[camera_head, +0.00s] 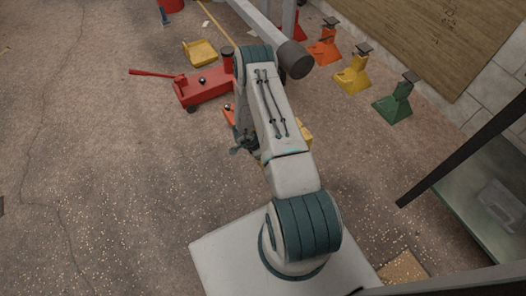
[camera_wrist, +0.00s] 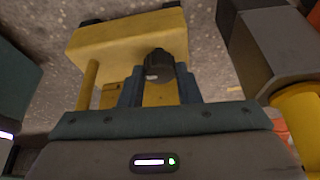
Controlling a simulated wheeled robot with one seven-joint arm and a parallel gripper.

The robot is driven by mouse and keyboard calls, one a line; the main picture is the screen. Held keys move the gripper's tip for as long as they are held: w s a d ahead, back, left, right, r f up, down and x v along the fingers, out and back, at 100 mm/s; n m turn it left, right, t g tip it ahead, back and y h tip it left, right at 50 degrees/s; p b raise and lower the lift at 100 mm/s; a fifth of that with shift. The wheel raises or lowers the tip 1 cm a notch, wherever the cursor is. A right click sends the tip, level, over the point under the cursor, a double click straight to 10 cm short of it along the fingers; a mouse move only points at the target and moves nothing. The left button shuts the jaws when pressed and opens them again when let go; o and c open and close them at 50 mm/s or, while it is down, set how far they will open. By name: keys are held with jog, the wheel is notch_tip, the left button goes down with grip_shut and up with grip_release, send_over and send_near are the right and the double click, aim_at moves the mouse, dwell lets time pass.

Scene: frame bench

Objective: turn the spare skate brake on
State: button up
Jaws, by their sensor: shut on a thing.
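A yellow skate body (camera_wrist: 105,45) fills the upper middle of the wrist view. A dark round brake knob (camera_wrist: 158,66) stands on it. My gripper (camera_wrist: 158,82) is shut on this knob, one finger on each side. I cannot tell from the frames which way the knob is turned. In the head view my arm hides most of this skate; only a yellow corner (camera_head: 305,131) shows beside the arm. Another yellow skate (camera_head: 200,51) lies apart on the floor, farther back.
A red floor jack (camera_head: 203,86) with a long handle stands left of my arm. Orange (camera_head: 325,52), yellow (camera_head: 352,78) and green (camera_head: 394,105) stands line the right. A green bench (camera_head: 465,190) is at the right edge. The left floor is clear.

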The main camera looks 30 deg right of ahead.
jog(key=shift+n, duration=0.3)
jog(key=o, duration=1)
jog(key=shift+a, duration=0.1)
jog(key=p+v, duration=0.2)
jog(key=v, duration=0.5)
jog(key=p+v, duration=0.3)
jog(key=v, duration=0.3)
jog(key=shift+s+a+r, duration=0.15)
jog(key=shift+r, duration=0.2)
